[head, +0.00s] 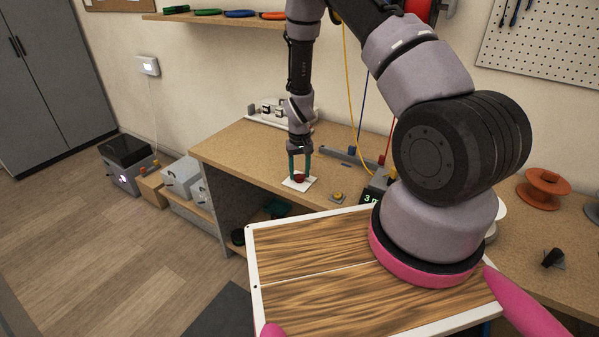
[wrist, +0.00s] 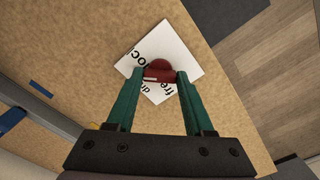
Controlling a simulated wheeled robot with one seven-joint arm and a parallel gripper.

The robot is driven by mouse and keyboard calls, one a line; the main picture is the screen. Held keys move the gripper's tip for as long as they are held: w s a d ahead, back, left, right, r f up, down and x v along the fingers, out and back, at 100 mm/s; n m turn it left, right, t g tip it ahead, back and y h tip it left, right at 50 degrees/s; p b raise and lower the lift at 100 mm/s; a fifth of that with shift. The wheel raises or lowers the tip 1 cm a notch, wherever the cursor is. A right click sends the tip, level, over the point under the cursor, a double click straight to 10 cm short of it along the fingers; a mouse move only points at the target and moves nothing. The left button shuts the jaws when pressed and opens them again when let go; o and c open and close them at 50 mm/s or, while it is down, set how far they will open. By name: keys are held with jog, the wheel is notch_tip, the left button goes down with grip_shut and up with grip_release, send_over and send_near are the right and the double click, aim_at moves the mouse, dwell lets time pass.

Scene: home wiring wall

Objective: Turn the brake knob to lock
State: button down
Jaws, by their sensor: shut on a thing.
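The brake knob (wrist: 159,68) is dark red and sits on a white label plate (wrist: 185,48) on the workbench. The plate carries black lettering, partly hidden by the knob and my fingers; "loc" and "fre" can be read. My gripper (wrist: 158,77) points down at the knob, with its two green fingers on either side of it, shut on it. In the head view, my gripper (head: 300,177) holds the small red knob (head: 299,179) near the front edge of the bench, on the white plate (head: 288,184). Which mark the knob points to cannot be told.
The wooden workbench (head: 240,142) runs along the wall. A yellow button box (head: 338,197) and a dark unit with a green display (head: 373,198) stand right of the plate. A grey rail (head: 345,157) lies behind. Orange (head: 543,183) and other spools stand at the right.

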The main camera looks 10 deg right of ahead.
aim_at(300, 174)
jog(key=m, duration=0.4)
jog(key=shift+m, duration=0.4)
dwell(0.4)
jog(key=shift+c, duration=1.4)
grip_release()
jog(key=shift+r, duration=0.1)
notch_tip(300, 174, up, 11)
